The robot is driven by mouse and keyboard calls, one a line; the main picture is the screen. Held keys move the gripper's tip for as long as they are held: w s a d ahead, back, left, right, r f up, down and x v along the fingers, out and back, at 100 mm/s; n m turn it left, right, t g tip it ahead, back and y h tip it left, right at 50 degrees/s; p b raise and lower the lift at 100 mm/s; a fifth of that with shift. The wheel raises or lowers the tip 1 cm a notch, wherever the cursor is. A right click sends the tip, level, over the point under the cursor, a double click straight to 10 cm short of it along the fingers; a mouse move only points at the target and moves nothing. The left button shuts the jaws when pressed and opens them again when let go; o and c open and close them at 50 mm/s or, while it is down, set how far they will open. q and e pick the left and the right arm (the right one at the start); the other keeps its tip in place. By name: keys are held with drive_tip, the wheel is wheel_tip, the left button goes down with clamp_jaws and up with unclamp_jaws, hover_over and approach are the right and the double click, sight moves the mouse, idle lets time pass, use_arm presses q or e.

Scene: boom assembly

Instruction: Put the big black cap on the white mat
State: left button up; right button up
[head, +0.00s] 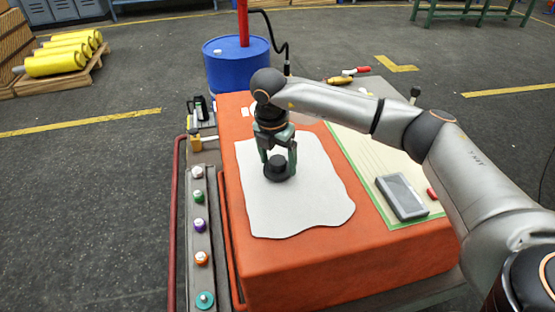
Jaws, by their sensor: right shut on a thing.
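The big black cap (277,171) is in the head view, at the upper left part of the white mat (310,205). The white mat lies on the orange-covered table. My right gripper (278,163) points down over the mat with its fingers on both sides of the cap, shut on it. The cap is at or just above the mat's surface; I cannot tell if it touches. My left gripper is not in view.
A grey tablet (402,196) lies on a green-edged sheet at the right. Several small coloured-topped caps stand in a rail along the left edge. A blue barrel (238,72) stands behind the table. The mat's front part is clear.

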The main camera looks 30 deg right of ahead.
sight(273, 164)
drive_tip(key=shift+f, duration=0.1)
drive_tip(key=o, duration=1.2)
drive_tip(key=shift+o, duration=0.2)
wheel_tip(273, 164, up, 12)
drive_tip(key=a+p, duration=0.1)
drive_tip(key=shift+s+a, duration=0.3)
drive_tip(key=shift+s, duration=0.15)
